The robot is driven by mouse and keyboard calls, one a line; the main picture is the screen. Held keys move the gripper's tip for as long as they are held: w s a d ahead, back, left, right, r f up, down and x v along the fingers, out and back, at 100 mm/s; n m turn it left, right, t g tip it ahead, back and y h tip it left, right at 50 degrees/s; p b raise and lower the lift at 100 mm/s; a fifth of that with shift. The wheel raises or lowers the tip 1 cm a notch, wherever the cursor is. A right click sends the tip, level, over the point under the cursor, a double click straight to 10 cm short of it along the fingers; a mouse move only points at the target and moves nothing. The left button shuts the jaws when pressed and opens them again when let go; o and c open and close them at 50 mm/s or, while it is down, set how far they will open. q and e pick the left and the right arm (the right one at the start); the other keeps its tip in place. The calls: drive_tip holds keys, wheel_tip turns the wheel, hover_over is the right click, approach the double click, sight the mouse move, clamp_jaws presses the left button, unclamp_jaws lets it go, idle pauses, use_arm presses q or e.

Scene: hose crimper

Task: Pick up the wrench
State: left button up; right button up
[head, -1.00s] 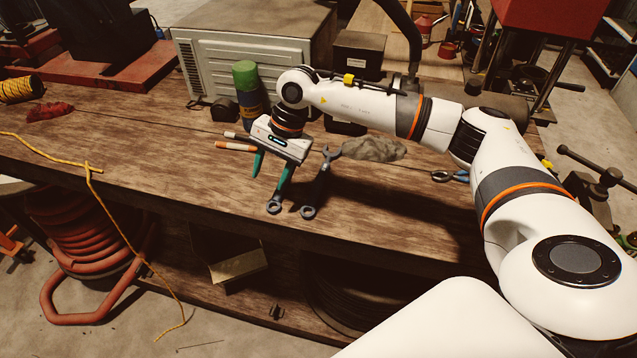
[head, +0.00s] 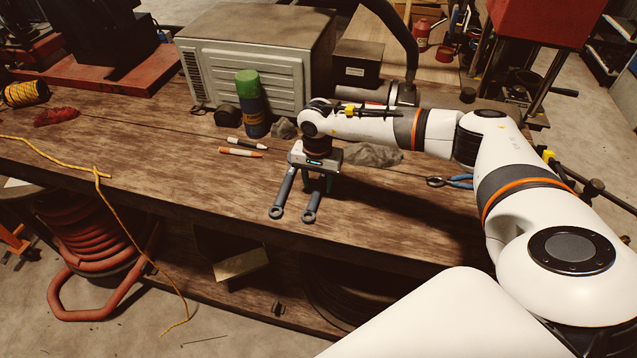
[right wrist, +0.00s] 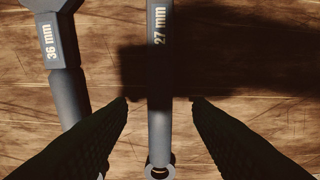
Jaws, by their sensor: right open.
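Two grey wrenches lie side by side near the front of the wooden bench. The left one (head: 284,193) is marked 36 mm in the right wrist view (right wrist: 68,90); the other wrench (head: 312,206) is marked 27 mm there (right wrist: 159,80). My right gripper (head: 318,184) points down over the 27 mm wrench, partly hiding it in the head view. In the right wrist view its open fingers (right wrist: 162,100) stand on either side of the 27 mm shaft, with a gap on both sides. The 36 mm wrench lies outside the left finger. My left gripper is not in view.
Two markers (head: 241,152) lie on the bench left of my right gripper. A green and blue spray can (head: 252,105) stands behind them. A grey rag (head: 375,156) and blue-handled pliers (head: 452,182) lie to the right. The bench's left front is mostly clear.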

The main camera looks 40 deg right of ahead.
sight(317, 189)
drive_tip(key=shift+f, duration=1.1)
clamp_jaws()
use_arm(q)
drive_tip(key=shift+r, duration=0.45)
use_arm(e)
drive_tip(key=shift+r, duration=0.15)
